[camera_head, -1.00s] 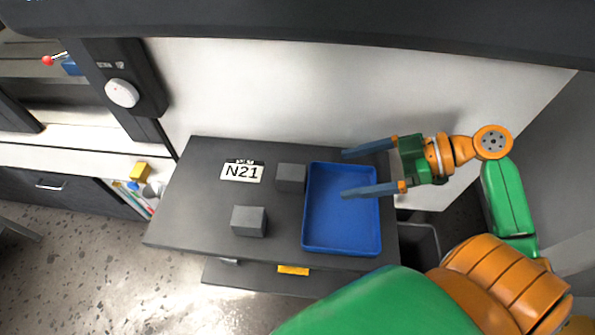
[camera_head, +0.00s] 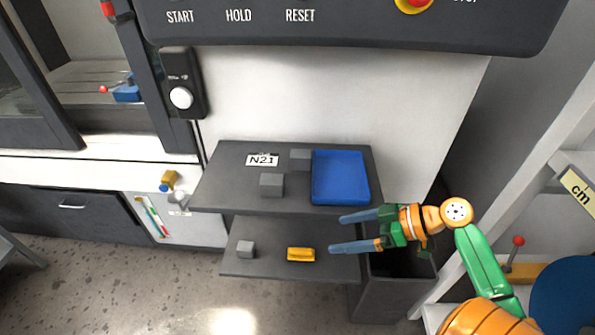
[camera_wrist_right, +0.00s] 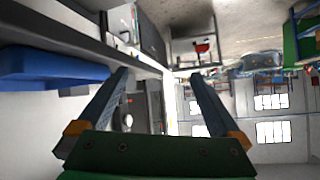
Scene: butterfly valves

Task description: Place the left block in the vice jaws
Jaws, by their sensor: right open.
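The left block (camera_head: 271,185) is a grey cube on the dark upper shelf, in front of the N21 label. A second grey block (camera_head: 300,159) lies further back, beside the tray. A small blue vice-like device (camera_head: 127,92) with a red-knobbed handle is inside the machine opening at upper left; its jaws are too small to make out. My right gripper (camera_head: 337,234) is open and empty, right of and nearer than the left block, apart from it. In the right wrist view its fingers (camera_wrist_right: 160,78) are spread with nothing between. My left gripper is not in view.
A blue tray (camera_head: 340,178) fills the right of the upper shelf (camera_head: 225,190). The lower shelf (camera_head: 272,265) holds a light grey cube (camera_head: 246,249) and a yellow piece (camera_head: 301,254). A dark bin (camera_head: 385,290) stands below right. A control panel (camera_head: 340,25) overhangs above.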

